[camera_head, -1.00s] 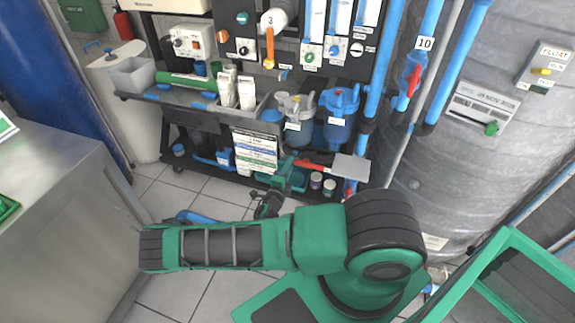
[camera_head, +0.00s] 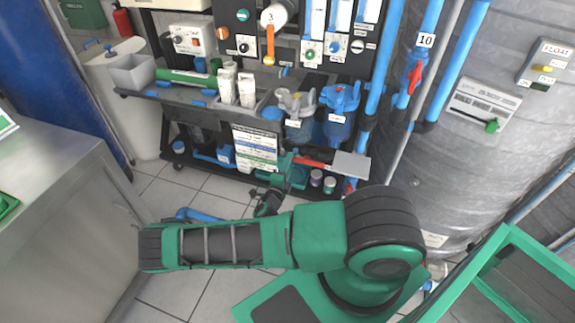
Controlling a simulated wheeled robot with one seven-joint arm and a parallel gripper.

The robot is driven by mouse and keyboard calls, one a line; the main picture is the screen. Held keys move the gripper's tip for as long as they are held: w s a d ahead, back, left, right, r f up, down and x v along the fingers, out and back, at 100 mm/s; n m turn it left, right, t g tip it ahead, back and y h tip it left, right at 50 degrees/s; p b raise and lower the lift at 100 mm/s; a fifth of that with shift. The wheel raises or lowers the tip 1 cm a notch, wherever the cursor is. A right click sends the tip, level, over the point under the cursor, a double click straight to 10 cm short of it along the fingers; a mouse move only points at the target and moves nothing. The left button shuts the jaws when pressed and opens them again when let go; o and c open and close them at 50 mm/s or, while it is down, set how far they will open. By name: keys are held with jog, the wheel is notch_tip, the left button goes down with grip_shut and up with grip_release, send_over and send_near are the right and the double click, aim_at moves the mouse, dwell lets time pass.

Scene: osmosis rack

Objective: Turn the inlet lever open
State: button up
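A red lever (camera_head: 312,163) shows low on the rack, beside a grey-white plate; it may be the inlet lever, but no readable label confirms this. My gripper (camera_head: 292,173) is small and low in front of the rack, close to the left end of this red lever. Whether it touches the lever and whether its fingers are open cannot be made out. Other levers in view are an orange one (camera_head: 270,46) under tag 3 and a red one (camera_head: 414,78) on the blue pipe under tag 10. My arm hides the floor in front.
Blue filter housings (camera_head: 340,112) and a printed sign (camera_head: 255,147) stand close above and left of my gripper. Small jars (camera_head: 329,186) are to its right. A large grey tank (camera_head: 480,165) fills the right. A steel bench (camera_head: 60,200) is at left, with open tiled floor between.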

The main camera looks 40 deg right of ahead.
jog(key=v, duration=1)
jog(key=shift+a, duration=0.15)
jog(key=shift+s, duration=0.1)
